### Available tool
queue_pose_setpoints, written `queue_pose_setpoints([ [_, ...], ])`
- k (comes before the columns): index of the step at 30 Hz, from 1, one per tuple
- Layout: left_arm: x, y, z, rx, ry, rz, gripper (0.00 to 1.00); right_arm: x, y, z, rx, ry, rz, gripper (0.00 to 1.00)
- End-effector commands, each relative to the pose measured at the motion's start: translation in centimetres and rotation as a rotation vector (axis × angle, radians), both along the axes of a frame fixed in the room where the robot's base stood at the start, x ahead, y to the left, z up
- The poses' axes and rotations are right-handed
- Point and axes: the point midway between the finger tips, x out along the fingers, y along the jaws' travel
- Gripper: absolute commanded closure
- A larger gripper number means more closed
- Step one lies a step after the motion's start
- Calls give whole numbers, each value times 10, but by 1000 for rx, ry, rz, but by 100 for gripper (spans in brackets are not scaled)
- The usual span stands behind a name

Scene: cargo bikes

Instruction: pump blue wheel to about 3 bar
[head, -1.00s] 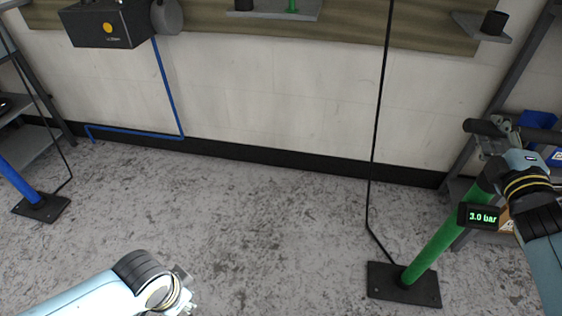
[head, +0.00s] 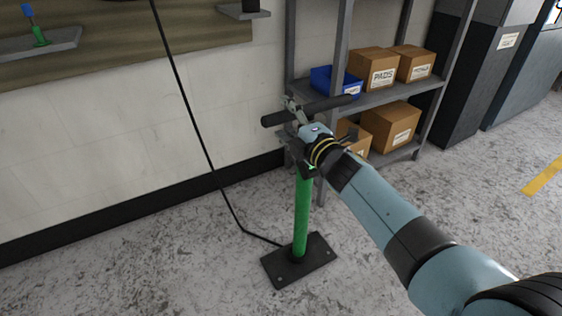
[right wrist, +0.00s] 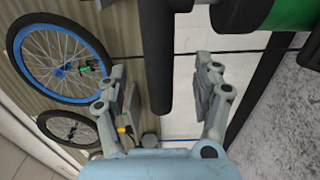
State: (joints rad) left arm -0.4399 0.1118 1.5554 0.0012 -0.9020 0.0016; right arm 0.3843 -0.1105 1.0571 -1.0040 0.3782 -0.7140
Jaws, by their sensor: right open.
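The green floor pump (head: 302,215) stands upright on its black base plate (head: 318,272). Its black T-handle (head: 335,103) is at the top. My right gripper (head: 292,112) is at the handle, with its fingers spread. In the right wrist view the gripper (right wrist: 160,75) is open, and the black handle bar (right wrist: 155,45) runs between its fingers without being clamped. The wheel with the blue rim (right wrist: 60,71) shows at the left of the right wrist view. The pump's gauge display is hidden in the head view now. My left gripper is out of view.
A black hose (head: 190,110) rises from the pump's foot to the upper left. A grey shelf rack (head: 375,100) with cardboard boxes (head: 391,127) and a blue bin (head: 333,82) stands behind the pump. The floor left of the pump is clear.

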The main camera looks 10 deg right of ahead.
Motion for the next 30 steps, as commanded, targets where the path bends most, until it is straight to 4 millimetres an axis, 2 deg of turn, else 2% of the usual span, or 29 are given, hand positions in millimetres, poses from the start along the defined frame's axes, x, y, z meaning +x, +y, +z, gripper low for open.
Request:
queue_pose_setpoints([
  [7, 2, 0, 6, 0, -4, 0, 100, -7, -2, 2, 1, -2, 0, 33],
  [18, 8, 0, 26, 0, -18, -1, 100, -45, -17, 4, 1, -4, 0, 33],
  [30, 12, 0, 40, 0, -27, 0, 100, -81, -30, 3, 0, -4, 0, 33],
])
